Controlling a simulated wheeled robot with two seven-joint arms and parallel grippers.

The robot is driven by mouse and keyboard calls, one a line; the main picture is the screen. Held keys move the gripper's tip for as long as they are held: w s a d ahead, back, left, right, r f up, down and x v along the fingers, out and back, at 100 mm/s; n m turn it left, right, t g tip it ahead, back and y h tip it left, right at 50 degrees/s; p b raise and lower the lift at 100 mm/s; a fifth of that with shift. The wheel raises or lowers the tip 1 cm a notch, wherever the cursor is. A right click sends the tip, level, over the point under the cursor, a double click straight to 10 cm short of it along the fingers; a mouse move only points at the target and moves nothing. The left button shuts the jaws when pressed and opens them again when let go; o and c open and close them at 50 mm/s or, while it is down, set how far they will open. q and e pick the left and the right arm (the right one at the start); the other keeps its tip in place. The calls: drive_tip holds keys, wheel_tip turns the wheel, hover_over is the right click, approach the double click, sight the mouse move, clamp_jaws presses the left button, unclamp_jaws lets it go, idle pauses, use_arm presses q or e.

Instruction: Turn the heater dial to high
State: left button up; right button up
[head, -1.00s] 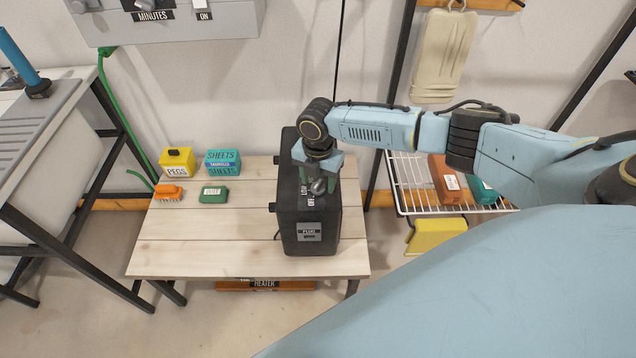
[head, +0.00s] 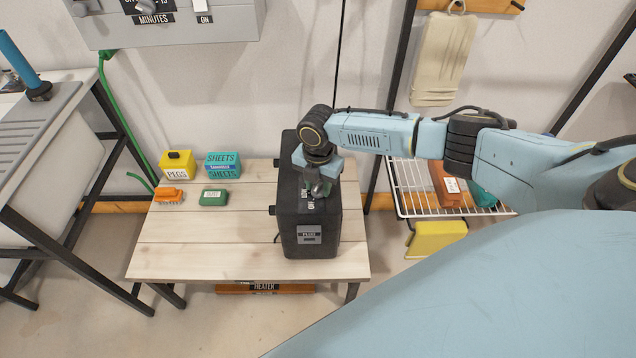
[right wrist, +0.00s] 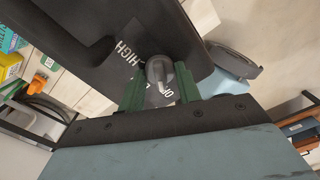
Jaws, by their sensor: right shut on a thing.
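The heater (head: 308,235) is a black box standing on the wooden table. Its dial (right wrist: 158,72) is a grey knob on the top face, seen in the right wrist view. My right gripper (head: 319,187) is over the top face and shut on the dial, with one green finger on each side. The word HIGH shows up and left of the dial in the right wrist view; other lettering below it is partly covered by the dial and fingers. I cannot tell which mark the dial points to. My left gripper is not in view.
A white wire rack (head: 412,185) is at the right. The table's front left (head: 200,257) is clear.

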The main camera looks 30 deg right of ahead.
drive_tip(key=shift+r+m+p, duration=0.15)
drive_tip(key=shift+m+p, duration=0.55)
drive_tip(key=shift+m, duration=0.1)
drive_tip(key=m+p, duration=0.2)
drive_tip(key=m, duration=0.1)
drive_tip(key=shift+p, duration=0.35)
drive_tip(key=shift+m+p, duration=0.3)
drive_tip(key=shift+m, duration=0.3)
drive_tip(key=shift+m+p, duration=0.3)
drive_tip(key=shift+m, duration=0.2)
drive_tip(key=m+p, duration=0.2)
drive_tip(key=m, duration=0.1)
drive_tip(key=shift+m, duration=0.3)
drive_tip(key=m+p, duration=0.2)
drive_tip(key=m, duration=0.2)
drive_tip(key=shift+m, duration=0.3)
drive_tip(key=m+p, duration=0.1)
drive_tip(key=m, duration=0.3)
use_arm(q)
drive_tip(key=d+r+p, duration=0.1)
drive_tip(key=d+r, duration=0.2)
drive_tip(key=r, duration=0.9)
use_arm(e)
drive_tip(key=m, duration=0.4)
use_arm(q)
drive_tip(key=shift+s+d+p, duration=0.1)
drive_tip(key=shift+p, duration=0.2)
use_arm(e)
drive_tip(key=shift+m, duration=0.4)
